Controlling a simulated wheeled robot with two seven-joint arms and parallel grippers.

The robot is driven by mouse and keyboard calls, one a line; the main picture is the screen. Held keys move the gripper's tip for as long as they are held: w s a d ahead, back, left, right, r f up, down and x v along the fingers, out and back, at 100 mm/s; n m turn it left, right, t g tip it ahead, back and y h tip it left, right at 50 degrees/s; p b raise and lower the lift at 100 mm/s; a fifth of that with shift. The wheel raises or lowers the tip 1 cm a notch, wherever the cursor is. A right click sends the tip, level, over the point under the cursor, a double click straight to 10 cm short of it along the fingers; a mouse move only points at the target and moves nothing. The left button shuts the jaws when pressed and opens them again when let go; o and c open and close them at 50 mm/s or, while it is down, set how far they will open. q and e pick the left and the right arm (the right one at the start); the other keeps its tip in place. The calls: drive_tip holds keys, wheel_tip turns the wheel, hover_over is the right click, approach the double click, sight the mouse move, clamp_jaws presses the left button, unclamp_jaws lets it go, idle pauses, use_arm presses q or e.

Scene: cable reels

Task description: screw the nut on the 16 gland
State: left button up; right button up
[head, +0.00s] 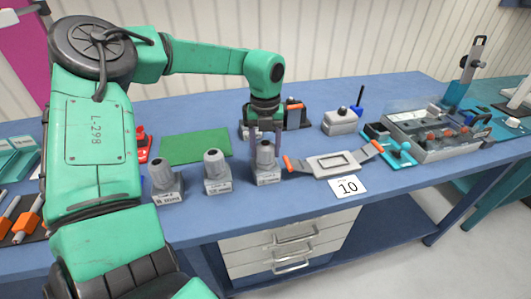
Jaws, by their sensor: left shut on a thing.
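Three grey glands stand upright on small labelled blocks along the front of the blue bench: a left one (162,174), a middle one (214,163) and a right one (266,163). The block labels are too small to read surely, so I cannot tell which is the 16 gland. My left gripper (266,143) points down over the right block, its fingers shut around the grey nut (265,148) at the top of that gland. The fingers partly hide it, and I cannot tell how far the nut sits on the thread. My right gripper is not in view.
A green mat (195,147) lies behind the glands. A grey plate with orange-tipped arms (332,163) and a card marked 10 (347,187) are right of the gripper.

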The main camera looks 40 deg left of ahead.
use_arm(q)
drive_tip(key=m, duration=0.8)
drive_tip(key=o, duration=1.2)
drive_tip(key=shift+s, duration=0.1)
